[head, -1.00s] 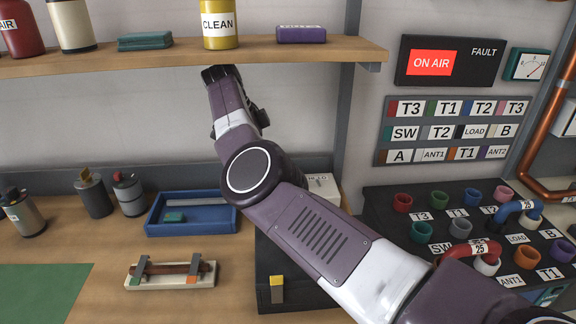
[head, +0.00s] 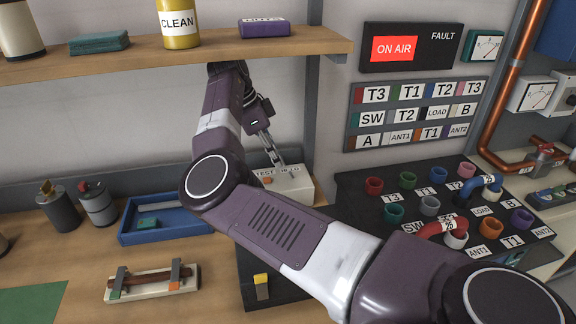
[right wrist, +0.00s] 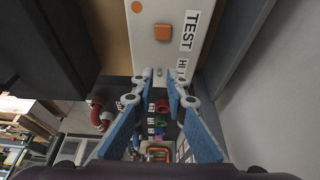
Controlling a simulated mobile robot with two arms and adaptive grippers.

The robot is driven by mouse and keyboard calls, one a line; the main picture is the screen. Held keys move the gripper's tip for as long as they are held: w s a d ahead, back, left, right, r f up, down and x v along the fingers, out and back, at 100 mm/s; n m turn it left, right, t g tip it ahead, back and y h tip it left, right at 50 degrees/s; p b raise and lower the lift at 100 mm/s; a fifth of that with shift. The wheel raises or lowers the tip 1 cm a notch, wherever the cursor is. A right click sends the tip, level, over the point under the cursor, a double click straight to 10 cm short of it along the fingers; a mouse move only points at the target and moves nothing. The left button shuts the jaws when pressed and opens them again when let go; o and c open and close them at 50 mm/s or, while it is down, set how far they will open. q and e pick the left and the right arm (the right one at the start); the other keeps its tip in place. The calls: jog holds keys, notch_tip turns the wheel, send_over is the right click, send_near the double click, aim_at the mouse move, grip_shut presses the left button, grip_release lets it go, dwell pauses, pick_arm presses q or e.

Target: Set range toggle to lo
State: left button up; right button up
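The white control box (head: 292,186) stands on the bench behind my right arm. Its top has a TEST label, an orange button and a HI LO label. In the right wrist view the box (right wrist: 150,50) shows its orange button (right wrist: 163,33) and part of the HI LO label (right wrist: 181,68). I cannot make out the range toggle's lever or its position. My right gripper (head: 281,164) points down just above the box's label side. In the right wrist view this gripper (right wrist: 161,76) has a gap between its blue fingers and nothing visibly held. My left gripper is out of view.
A wooden shelf (head: 200,52) is above the arm. A patch panel (head: 350,190) with coloured sockets and a red cable lies right of the box. A blue tray (head: 135,238) and a fuse-like holder (head: 152,286) are at left.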

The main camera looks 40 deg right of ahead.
aim_at(288, 179)
jog(key=shift+s+d+r+p+x, duration=0.1)
jog(key=shift+d+p+x, duration=0.1)
jog(key=shift+x, duration=0.75)
jog(key=shift+s+d+r+p+x, duration=0.1)
jog(key=shift+d+p+x, duration=0.05)
jog(key=shift+x, duration=0.75)
jog(key=shift+s+d+r+p+x, duration=0.1)
jog(key=shift+d+p+x, duration=0.1)
jog(key=shift+x, duration=0.75)
grip_shut()
